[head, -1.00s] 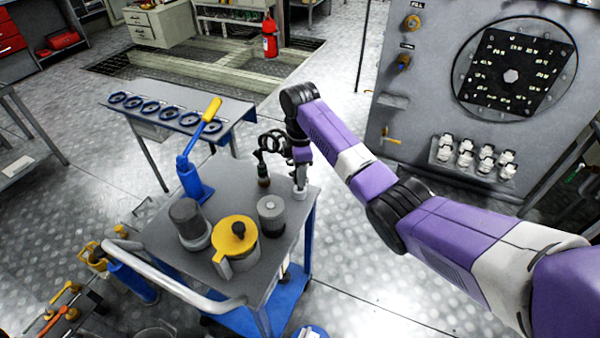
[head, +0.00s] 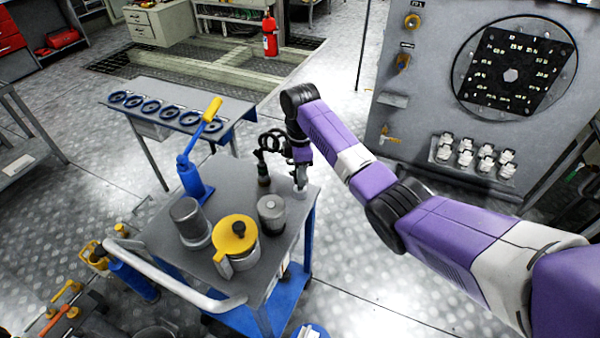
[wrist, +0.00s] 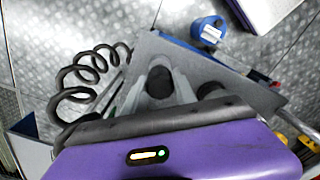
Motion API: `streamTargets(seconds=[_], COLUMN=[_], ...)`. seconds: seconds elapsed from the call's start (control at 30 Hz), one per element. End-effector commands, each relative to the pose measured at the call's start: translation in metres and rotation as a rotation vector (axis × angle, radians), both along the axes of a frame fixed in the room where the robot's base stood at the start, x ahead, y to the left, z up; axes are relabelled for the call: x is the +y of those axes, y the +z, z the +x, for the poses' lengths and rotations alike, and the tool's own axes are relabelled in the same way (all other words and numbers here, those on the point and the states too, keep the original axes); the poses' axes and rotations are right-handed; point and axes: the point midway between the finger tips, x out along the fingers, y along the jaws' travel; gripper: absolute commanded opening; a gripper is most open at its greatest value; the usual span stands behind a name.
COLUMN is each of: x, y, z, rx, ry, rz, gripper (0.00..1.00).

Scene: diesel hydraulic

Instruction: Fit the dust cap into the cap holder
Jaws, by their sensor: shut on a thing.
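My gripper (head: 300,178) is at the far right corner of the cart top, pointing down. In the wrist view its two grey fingers (wrist: 161,90) are closed on a dark round piece, which I take to be the dust cap (wrist: 160,80). In the head view the cap is hidden by the gripper. A small pale round fitting (head: 300,193), probably the cap holder, stands on the cart corner right under the fingertips. I cannot tell whether the cap is inside it or just above it.
The cart top (head: 262,260) also carries a grey cylinder (head: 271,214), a yellow-lidded pot (head: 236,240), a dark canister (head: 190,222) and a blue hand pump (head: 192,178). A black coiled hose (head: 270,142) hangs close left of my gripper. A panel (head: 430,110) stands right.

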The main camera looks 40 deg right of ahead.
Motion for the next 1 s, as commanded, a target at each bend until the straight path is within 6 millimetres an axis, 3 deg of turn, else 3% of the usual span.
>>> streamTargets(seconds=[1.0], x=[0.0], y=[-0.021], z=[0.0], rx=[0.0], ry=[0.0], rz=[0.0], gripper=[0.0])
